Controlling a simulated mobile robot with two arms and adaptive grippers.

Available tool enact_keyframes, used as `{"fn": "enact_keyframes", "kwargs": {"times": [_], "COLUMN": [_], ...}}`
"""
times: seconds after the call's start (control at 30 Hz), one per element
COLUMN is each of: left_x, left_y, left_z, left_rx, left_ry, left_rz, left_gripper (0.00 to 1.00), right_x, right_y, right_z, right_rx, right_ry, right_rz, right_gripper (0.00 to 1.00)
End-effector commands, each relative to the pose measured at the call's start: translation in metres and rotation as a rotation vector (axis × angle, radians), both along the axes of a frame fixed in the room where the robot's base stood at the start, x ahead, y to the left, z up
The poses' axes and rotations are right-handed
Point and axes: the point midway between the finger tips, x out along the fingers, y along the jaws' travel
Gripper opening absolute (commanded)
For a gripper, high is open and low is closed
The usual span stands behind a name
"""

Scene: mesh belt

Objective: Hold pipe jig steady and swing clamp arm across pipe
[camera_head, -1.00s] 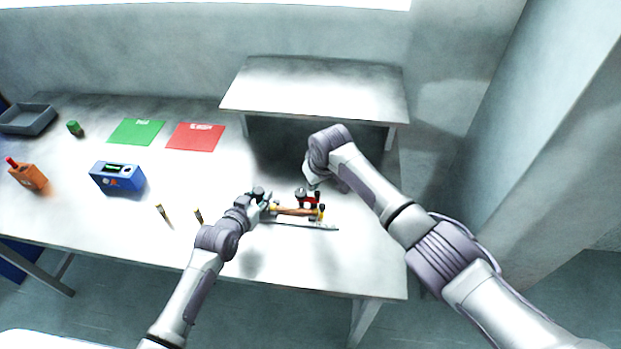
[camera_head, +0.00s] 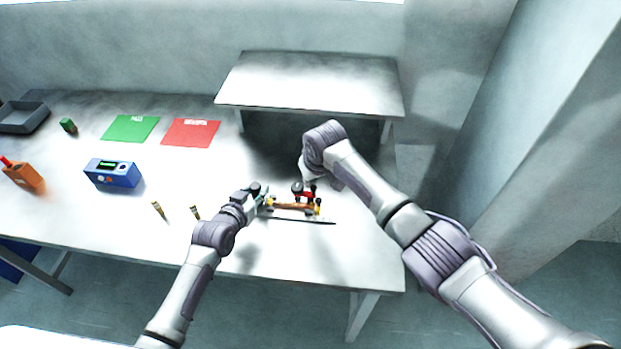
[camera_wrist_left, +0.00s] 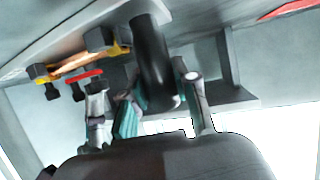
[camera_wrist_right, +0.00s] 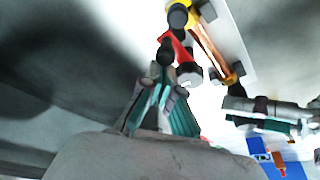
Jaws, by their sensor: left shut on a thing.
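The pipe jig stands at the front right of the table, with a copper-coloured pipe (camera_head: 291,206) lying in yellow supports. A red clamp arm (camera_head: 309,194) with dark ends is beside the pipe; it also shows in the right wrist view (camera_wrist_right: 176,46). My left gripper (camera_head: 262,194) is at the jig's left end, shut on a thick black handle (camera_wrist_left: 153,60). My right gripper (camera_wrist_right: 160,85) looks shut, with its tips just beside a dark knob (camera_wrist_right: 165,52) at the clamp arm's end. I cannot tell whether they touch. My right wrist hides these fingers in the head view.
A raised white shelf (camera_head: 310,80) stands behind the jig. To the left are two brushes, a blue box (camera_head: 112,174), an orange holder (camera_head: 23,175), a green mat (camera_head: 130,128), a red mat (camera_head: 191,132) and a grey tray (camera_head: 22,117). Table between mats and jig is clear.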

Motion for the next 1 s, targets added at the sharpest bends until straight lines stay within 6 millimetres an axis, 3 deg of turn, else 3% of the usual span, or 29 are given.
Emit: {"fn": "enact_keyframes", "kwargs": {"times": [0.27, 0.6, 1.0], "left_x": [0.000, 0.000, 0.000], "left_y": [0.000, 0.000, 0.000], "left_z": [0.000, 0.000, 0.000], "left_rx": [-0.001, -0.001, -0.001], "left_ry": [0.001, 0.001, 0.000], "left_rz": [0.000, 0.000, 0.001], "left_gripper": [0.00, 0.00, 0.00], "right_x": [-0.005, -0.015, -0.024], "right_y": [-0.001, -0.001, 0.001], "right_z": [-0.001, -0.002, -0.002], "right_rx": [0.000, 0.000, -0.001], "right_ry": [0.004, 0.006, 0.005], "right_rz": [-0.087, -0.323, -0.365], "right_gripper": [0.00, 0.00, 0.00]}}
